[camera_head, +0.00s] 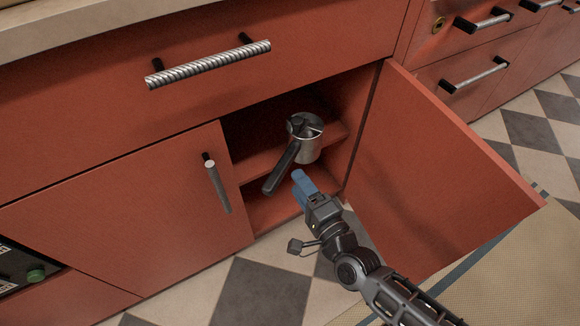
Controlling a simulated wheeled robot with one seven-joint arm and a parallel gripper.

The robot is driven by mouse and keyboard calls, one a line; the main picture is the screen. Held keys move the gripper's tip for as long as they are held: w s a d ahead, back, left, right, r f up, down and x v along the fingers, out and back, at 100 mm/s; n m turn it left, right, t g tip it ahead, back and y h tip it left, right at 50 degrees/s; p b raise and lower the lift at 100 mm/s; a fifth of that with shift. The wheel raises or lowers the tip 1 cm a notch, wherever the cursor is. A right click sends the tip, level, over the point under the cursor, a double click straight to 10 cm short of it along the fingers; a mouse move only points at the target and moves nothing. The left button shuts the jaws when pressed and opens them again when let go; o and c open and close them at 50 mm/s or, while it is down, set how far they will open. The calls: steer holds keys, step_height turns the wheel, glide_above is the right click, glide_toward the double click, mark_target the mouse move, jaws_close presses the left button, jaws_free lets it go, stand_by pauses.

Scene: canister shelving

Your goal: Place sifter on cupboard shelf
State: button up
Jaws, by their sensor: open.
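The sifter (308,147) is a metal cup with a long black handle. It stands upright on the upper shelf (258,165) inside the open red cupboard, and its handle sticks out over the shelf's front edge toward the lower left. My gripper (299,181) has blue fingertips and is in front of the cupboard opening, just below and beside the sifter's handle. It is open and empty, and it looks apart from the sifter. The fingers overlap in this view, so the gap between them is hard to see.
The right cupboard door (425,165) stands wide open beside my arm. The left door (130,215) is shut. A drawer with a ridged handle (208,64) is above the opening. A tan rug (500,275) lies on the checkered floor at the lower right.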

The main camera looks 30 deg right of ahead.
steer(key=shift+s, duration=1.8)
